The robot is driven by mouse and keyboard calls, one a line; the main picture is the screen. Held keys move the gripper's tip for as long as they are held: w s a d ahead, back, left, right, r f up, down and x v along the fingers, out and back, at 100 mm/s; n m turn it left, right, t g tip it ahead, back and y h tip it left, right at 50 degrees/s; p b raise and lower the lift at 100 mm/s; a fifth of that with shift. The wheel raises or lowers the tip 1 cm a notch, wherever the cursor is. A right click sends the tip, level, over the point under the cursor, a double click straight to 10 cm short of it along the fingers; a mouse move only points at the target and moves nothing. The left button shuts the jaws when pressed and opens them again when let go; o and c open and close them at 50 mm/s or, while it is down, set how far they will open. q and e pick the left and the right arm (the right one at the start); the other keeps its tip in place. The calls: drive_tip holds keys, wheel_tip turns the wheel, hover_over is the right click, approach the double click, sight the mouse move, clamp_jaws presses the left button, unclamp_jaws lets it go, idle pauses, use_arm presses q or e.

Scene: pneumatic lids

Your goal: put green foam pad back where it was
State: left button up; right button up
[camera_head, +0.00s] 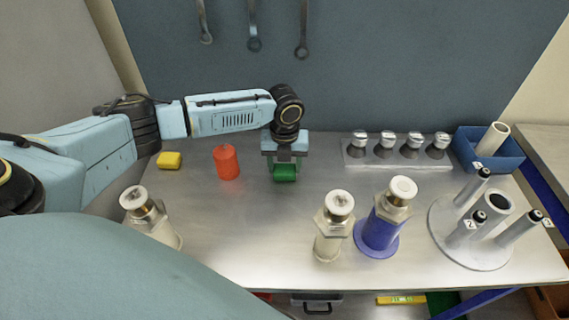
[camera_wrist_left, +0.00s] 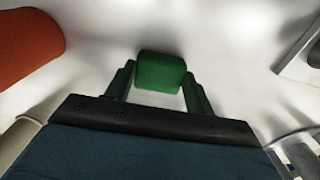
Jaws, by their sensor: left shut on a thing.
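The green foam pad (camera_head: 285,174) is a small green block at the back middle of the metal table (camera_head: 270,230). My left gripper (camera_head: 285,166) points down over it and is shut on it. In the left wrist view the green foam pad (camera_wrist_left: 160,71) sits between the two fingertips of the left gripper (camera_wrist_left: 158,84). Whether the pad touches the table or hangs just above it, I cannot tell. My right gripper is not in view.
An orange-red cylinder (camera_head: 227,162) and a yellow block (camera_head: 169,160) stand left of the gripper. Metal-capped cylinders (camera_head: 331,225) stand in front, one in a blue base (camera_head: 377,236). A rack of knobs (camera_head: 397,155), a blue bin (camera_head: 489,152) and a round stand (camera_head: 470,245) fill the right.

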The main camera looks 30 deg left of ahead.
sight(285, 167)
use_arm(q)
drive_tip(key=shift+f, duration=0.2)
drive_tip(key=o, duration=0.9)
drive_tip(key=shift+o, duration=0.2)
wheel_tip(285, 167, up, 12)
drive_tip(key=shift+r, duration=0.25)
